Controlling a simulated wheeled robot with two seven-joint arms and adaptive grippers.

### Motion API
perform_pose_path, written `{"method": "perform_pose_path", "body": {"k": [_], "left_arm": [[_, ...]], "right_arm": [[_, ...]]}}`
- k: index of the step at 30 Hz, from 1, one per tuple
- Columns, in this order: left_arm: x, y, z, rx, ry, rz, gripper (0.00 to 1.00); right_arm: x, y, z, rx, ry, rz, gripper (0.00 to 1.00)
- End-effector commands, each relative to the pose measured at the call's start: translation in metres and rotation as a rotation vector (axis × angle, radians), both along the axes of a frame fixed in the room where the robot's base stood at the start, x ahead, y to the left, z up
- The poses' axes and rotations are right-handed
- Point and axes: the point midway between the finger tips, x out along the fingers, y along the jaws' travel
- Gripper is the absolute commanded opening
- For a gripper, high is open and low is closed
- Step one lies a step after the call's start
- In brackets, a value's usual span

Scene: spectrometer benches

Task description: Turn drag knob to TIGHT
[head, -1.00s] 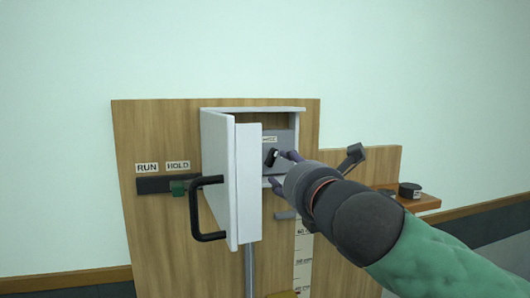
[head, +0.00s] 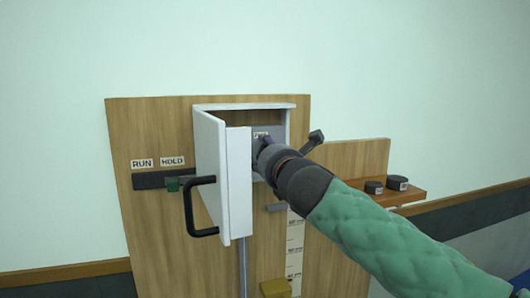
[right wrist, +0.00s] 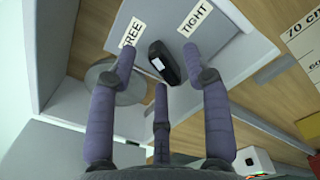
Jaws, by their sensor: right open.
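The drag knob (right wrist: 168,68) is a black bar with a white mark, on a grey panel (right wrist: 140,12) in the right wrist view. A FREE label (right wrist: 132,33) is on its left and a TIGHT label (right wrist: 195,18) on its right. My right gripper (right wrist: 158,62) is open, its purple fingers spread around the knob; I cannot tell whether any finger touches it. My left gripper is not in view.
The cabinet door (head: 237,185) stands open at the left, with a black handle (head: 202,232). A green slider (head: 173,184) sits under the RUN and HOLD labels. A dark lever (head: 314,140) and a shelf (head: 411,193) with two black cylinders are at the right.

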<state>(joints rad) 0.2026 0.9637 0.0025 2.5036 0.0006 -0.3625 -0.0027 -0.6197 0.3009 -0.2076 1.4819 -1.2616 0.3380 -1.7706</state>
Motion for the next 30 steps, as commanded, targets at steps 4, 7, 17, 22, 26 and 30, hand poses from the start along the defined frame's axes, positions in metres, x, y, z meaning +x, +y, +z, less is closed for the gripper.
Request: {"method": "perform_pose_path", "body": {"k": [4,7,17,22,26,30], "left_arm": [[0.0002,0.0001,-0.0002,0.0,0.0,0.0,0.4],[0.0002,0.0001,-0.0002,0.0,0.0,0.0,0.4],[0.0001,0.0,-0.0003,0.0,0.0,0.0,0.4],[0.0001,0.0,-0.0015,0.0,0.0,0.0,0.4],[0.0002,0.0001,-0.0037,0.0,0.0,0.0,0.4],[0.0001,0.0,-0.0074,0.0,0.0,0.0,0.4]], "right_arm": [[0.0003,0.0002,-0.0004,0.0,0.0,0.0,0.49],[0.0002,0.0001,-0.0004,0.0,0.0,0.0,0.41],[0.0001,0.0003,-0.0006,0.002,0.001,0.0,0.0],[0.0002,0.0004,-0.0012,0.025,0.009,0.0,0.0],[0.0004,0.0002,-0.0016,0.075,0.026,0.001,0.0],[0.0007,0.0,-0.0023,0.16,0.055,0.0,0.0]]}}
